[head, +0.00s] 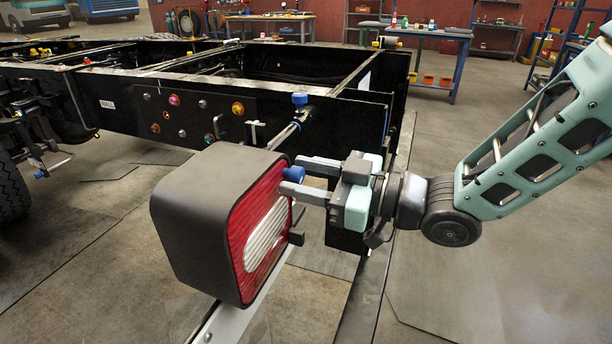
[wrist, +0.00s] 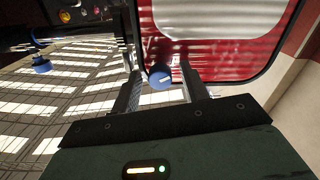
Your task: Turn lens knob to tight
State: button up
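The tail lamp is a dark box (head: 195,215) with a red and white lens (head: 262,240). The lens (wrist: 225,60) fills the top of the wrist view. A small blue lens knob (head: 295,174) sits at the lens's upper edge. In the wrist view the knob (wrist: 159,77) shows a white pointer line, lying nearly level and tilted slightly up to the right. My gripper (head: 291,176) is open, with one finger on each side of the knob. In the wrist view the fingers of my gripper (wrist: 161,82) stand apart from the knob, with a gap on both sides.
A second blue knob (head: 300,99) stands on the black truck chassis (head: 130,95) behind the lamp; it also shows in the wrist view (wrist: 41,65). Coloured knobs dot a chassis plate. A workbench (head: 430,32) stands at the back. The floor at right is clear.

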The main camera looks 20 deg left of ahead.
jog(key=c, duration=0.8)
jog(key=shift+r+p, duration=0.1)
jog(key=shift+p, duration=0.2)
jog(key=m+p, duration=0.2)
jog(key=m, duration=0.1)
jog(key=shift+r+p, duration=0.15)
jog(key=shift+p, duration=0.15)
jog(key=m+p, duration=0.4)
jog(key=m, duration=0.1)
jog(key=shift+p, duration=0.35)
jog(key=m+p, duration=0.4)
jog(key=m, duration=0.2)
jog(key=shift+m, duration=0.4)
jog(key=m+p, duration=0.2)
jog(key=m, duration=0.3)
jog(key=shift+f, duration=0.2)
jog(key=shift+m, duration=0.4)
